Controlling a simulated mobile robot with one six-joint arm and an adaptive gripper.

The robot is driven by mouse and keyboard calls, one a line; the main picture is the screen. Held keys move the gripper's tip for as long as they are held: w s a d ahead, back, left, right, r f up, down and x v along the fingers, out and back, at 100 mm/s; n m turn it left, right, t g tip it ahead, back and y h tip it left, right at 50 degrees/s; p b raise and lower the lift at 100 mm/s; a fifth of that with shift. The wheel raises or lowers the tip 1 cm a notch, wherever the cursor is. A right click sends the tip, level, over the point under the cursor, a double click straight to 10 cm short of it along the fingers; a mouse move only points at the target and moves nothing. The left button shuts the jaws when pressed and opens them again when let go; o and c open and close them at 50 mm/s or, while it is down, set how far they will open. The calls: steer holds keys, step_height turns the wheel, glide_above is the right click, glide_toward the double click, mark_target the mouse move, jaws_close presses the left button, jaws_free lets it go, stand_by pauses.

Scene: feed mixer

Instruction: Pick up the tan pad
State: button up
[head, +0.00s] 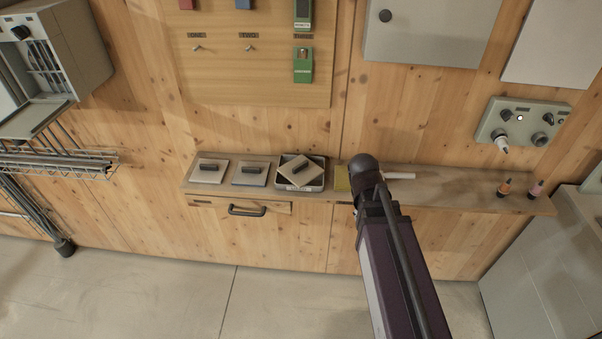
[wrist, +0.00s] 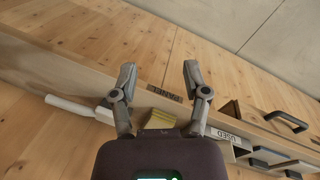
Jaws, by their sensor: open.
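A tan pad (head: 294,174) with a dark handle lies tilted across a dark tray (head: 314,187) on the wall shelf. Two more flat pads with dark handles lie left of it: a pale beige-grey one (head: 208,171) and a bluer grey one (head: 250,173). My gripper (wrist: 159,73) is open and empty in the wrist view, its fingers spread over the shelf edge. In the head view my arm hides it. The tray, labelled USED, shows right of my fingers in the wrist view (wrist: 225,135); the tan pad is not clear there.
A yellow item (head: 342,179) lies on the shelf beside my arm, also between my fingers' bases in the wrist view (wrist: 161,118). A drawer handle (head: 246,211) juts out below the pads.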

steer(key=w+a+f+n+t+h+b, duration=0.1)
steer(key=w+a+n+h+b, duration=0.15)
steer(key=w+a+n, duration=0.3)
steer(key=n+t+h+b, duration=0.55)
steer(key=n+t, duration=0.25)
steer(key=n, duration=0.9)
glide_toward(299, 165)
steer(key=shift+s+a+r+y, duration=0.4)
steer(key=shift+s+a+r, duration=0.15)
steer(key=shift+s+r, duration=0.25)
steer(key=shift+d+f, duration=0.1)
steer(key=shift+f, duration=0.05)
steer(key=shift+b+x, duration=1.8)
steer(key=shift+x, duration=2.4)
steer(key=shift+w, duration=0.1)
steer(key=shift+b+x, duration=1.1)
steer(key=shift+x, duration=1.5)
